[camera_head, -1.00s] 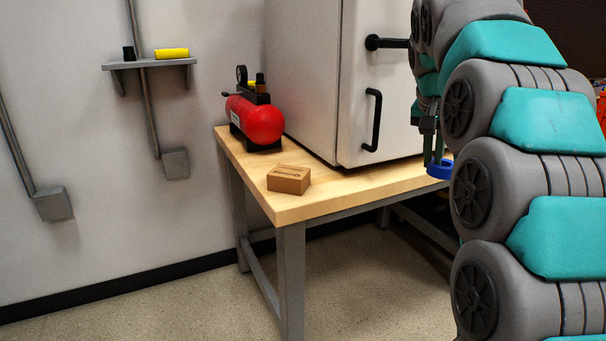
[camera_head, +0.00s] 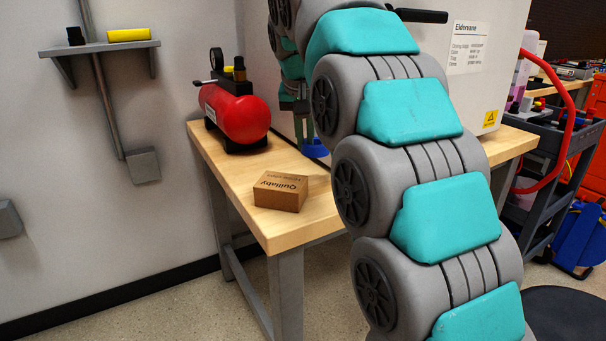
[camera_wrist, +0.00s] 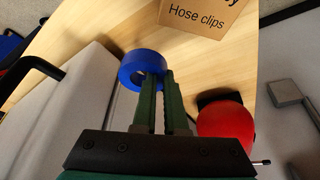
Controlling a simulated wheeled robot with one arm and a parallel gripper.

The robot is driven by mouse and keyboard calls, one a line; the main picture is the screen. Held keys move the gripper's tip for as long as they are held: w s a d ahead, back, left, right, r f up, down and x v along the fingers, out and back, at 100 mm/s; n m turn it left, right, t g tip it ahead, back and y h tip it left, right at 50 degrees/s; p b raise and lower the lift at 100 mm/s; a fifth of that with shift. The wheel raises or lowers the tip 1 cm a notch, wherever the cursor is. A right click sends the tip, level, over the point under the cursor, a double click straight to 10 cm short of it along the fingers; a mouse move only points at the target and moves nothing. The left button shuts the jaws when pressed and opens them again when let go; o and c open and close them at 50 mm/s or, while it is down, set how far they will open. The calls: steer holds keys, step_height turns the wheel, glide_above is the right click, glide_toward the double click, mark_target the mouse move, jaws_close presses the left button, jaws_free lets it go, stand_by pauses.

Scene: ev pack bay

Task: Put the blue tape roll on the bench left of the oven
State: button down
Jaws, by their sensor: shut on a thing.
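The blue tape roll (camera_wrist: 140,68) is in my gripper (camera_wrist: 163,78), whose green fingers are shut on its rim in the wrist view. In the head view the blue tape roll (camera_head: 316,149) hangs below my gripper (camera_head: 304,140), above the wooden bench (camera_head: 222,177) and left of my arm. The white oven (camera_head: 283,60) stands on the bench, largely hidden behind my arm. The oven also shows at the left of the wrist view (camera_wrist: 68,105). Whether the roll touches the bench I cannot tell.
A cardboard box of hose clips (camera_head: 281,190) sits near the bench's front corner. A red compressor (camera_head: 240,117) stands at the back left. Bare bench top lies between them. A wall shelf (camera_head: 98,47) holds a yellow roll (camera_head: 129,35). A dark cart (camera_head: 545,150) stands at right.

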steer(key=shift+f, duration=3.8)
steer(key=shift+f, duration=0.1)
steer(key=c, duration=1)
jaws_free()
steer(key=shift+o, duration=0.2)
steer(key=v, duration=1.2)
steer(key=shift+s+d, duration=0.1)
